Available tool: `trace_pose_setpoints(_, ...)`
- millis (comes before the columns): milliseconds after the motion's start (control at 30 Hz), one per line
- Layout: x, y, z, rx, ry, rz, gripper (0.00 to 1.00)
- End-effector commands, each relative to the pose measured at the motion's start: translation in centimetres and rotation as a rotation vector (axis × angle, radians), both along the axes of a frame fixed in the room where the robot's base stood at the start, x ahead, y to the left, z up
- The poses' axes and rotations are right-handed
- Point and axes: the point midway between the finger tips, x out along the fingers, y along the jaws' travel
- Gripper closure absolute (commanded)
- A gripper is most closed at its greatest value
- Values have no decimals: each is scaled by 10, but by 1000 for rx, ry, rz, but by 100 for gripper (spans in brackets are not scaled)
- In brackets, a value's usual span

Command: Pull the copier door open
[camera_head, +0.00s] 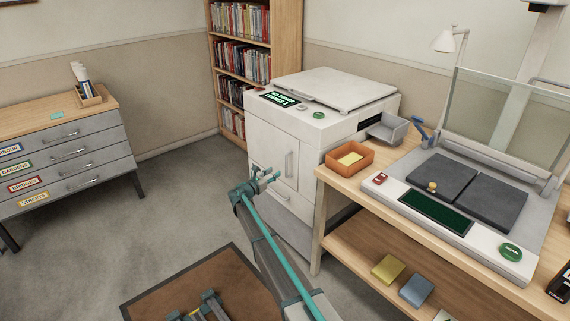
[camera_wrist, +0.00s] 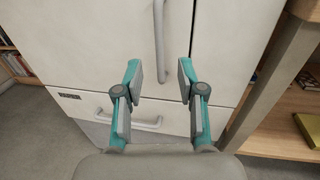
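The copier (camera_head: 325,130) is a white cabinet with a flat lid and a small dark display on its top. Its front door (camera_head: 270,150) is shut and carries a vertical grey handle (camera_head: 288,167). In the wrist view the door (camera_wrist: 100,55) fills the upper middle, with its handle (camera_wrist: 160,40) upright ahead of the fingers. A drawer with a horizontal handle (camera_wrist: 135,122) lies below the door. My gripper (camera_wrist: 158,78) is open and empty, its fingers spread either side of the vertical handle's line. In the head view my gripper (camera_head: 262,182) is in front of the copier door, left of the handle.
A wooden table (camera_head: 322,185) with a scanner (camera_head: 450,200) and an orange tray (camera_head: 349,158) stands close on the copier's right. A grey drawer cabinet (camera_head: 70,160) is at the left. A bookshelf (camera_head: 240,60) stands behind. Open floor (camera_head: 180,205) lies left of the copier.

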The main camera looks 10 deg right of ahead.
Motion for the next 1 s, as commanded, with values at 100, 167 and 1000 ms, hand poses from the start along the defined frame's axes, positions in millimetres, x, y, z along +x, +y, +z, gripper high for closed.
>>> trace_pose_setpoints(100,6,-6,-1,-1,2,-2,61)
trace_pose_setpoints(167,10,-10,0,0,1,-2,61)
trace_pose_setpoints(1000,74,-77,-1,3,0,-1,61)
